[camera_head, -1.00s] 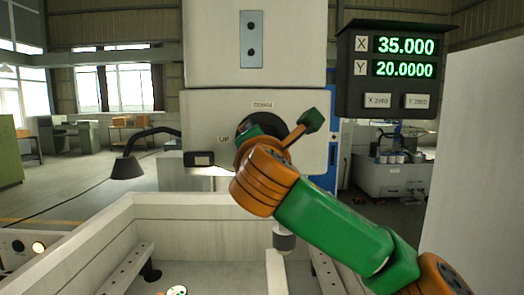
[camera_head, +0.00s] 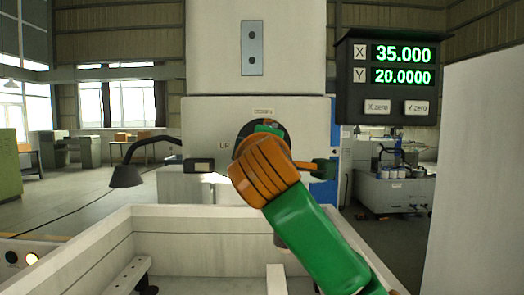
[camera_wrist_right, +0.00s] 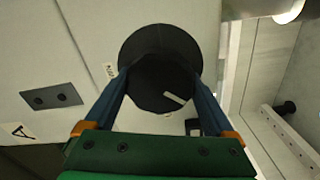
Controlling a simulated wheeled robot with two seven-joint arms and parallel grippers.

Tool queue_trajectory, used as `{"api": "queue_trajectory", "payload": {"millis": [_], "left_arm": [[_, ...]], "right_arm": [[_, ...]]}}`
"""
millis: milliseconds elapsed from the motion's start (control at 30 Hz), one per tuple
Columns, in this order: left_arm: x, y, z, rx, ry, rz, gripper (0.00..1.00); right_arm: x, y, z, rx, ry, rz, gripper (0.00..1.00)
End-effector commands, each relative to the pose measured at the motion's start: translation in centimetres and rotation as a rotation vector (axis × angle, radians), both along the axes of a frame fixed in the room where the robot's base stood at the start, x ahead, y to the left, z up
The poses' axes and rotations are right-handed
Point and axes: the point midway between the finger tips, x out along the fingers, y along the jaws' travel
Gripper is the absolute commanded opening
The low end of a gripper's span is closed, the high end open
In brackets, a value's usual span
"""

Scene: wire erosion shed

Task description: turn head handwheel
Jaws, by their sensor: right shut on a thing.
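The head handwheel (camera_head: 248,128) is a dark round wheel on the front of the pale machine head (camera_head: 205,120). My orange and green right wrist covers most of it in the head view. In the right wrist view the black handwheel (camera_wrist_right: 160,45) shows a short pale mark on its hub. My right gripper (camera_wrist_right: 162,90) is shut on the handwheel, with one blue finger on each side of the hub. The left gripper is not in view.
A lamp on a bent arm (camera_head: 126,176) stands left of the head. A pale open tank (camera_head: 90,240) lies below. A white panel (camera_head: 480,170) closes the right side.

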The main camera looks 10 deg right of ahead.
Motion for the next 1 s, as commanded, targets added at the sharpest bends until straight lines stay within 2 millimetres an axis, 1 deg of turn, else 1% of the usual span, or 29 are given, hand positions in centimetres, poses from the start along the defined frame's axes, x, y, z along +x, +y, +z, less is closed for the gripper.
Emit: {"api": "queue_trajectory", "payload": {"millis": [300, 867, 900, 933, 1000], "left_arm": [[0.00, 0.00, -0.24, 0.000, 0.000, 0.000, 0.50], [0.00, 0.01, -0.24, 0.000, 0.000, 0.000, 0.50], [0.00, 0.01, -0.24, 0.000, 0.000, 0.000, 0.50], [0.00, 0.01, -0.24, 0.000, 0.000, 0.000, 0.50], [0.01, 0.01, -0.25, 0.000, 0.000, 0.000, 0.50]], "right_arm": [[-0.05, -0.01, 0.20, 0.113, -0.027, 0.001, 0.33], [-0.08, -0.05, 0.36, 0.137, -0.036, 0.000, 0.33], [-0.08, -0.05, 0.36, 0.137, -0.036, 0.000, 0.97], [-0.08, -0.05, 0.35, 0.137, -0.035, 0.000, 1.00], [-0.07, -0.04, 0.31, 0.136, -0.034, 0.000, 1.00]]}}
